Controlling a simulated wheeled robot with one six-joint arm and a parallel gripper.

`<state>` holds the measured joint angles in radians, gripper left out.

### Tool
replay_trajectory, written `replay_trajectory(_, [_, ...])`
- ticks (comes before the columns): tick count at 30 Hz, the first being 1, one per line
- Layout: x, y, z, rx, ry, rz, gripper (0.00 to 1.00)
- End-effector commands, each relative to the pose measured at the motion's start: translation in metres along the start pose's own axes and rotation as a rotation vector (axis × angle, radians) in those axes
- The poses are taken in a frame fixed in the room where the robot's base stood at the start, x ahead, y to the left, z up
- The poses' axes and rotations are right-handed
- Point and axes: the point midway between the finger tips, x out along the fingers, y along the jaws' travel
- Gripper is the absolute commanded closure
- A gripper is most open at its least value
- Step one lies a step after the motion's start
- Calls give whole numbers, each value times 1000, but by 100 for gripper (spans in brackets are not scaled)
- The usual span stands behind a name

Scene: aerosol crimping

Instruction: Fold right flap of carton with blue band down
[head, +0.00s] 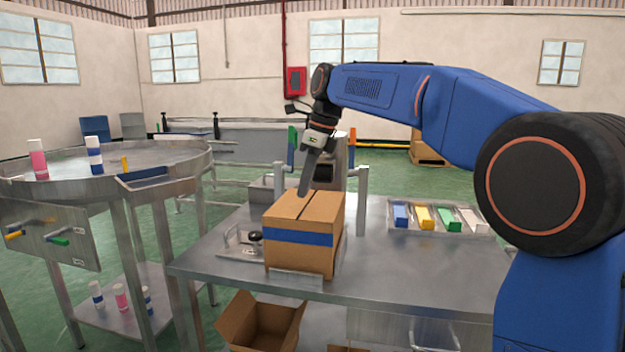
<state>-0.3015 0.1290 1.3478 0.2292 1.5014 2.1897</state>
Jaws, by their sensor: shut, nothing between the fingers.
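The brown carton with the blue band (302,238) stands on the steel table. Its top looks closed, with a left flap (285,203) and a right flap (322,206) lying flat or nearly flat. A dark narrow seam runs between them. My gripper (303,192) points down over the top of the carton, near the rear end of the seam. Its fingers are shut with nothing between them. I cannot tell whether the fingertips touch a flap or hover just above it.
A tray (446,233) with blue, yellow, green and white blocks lies right of the carton. A metal plate fixture (240,246) is at its left. Metal posts (362,186) stand behind. A round table (120,172) with cans is at left. An open carton (262,322) sits below.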

Motion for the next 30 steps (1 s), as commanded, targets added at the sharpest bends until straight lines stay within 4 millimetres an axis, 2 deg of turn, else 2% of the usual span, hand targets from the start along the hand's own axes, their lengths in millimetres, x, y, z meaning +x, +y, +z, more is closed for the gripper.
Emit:
replay_trajectory(6, [14,0,7,-2,134,0,100])
replay_trajectory(15, [25,0,8,-1,130,0,100])
replay_trajectory(30, [27,0,8,0,129,0,100])
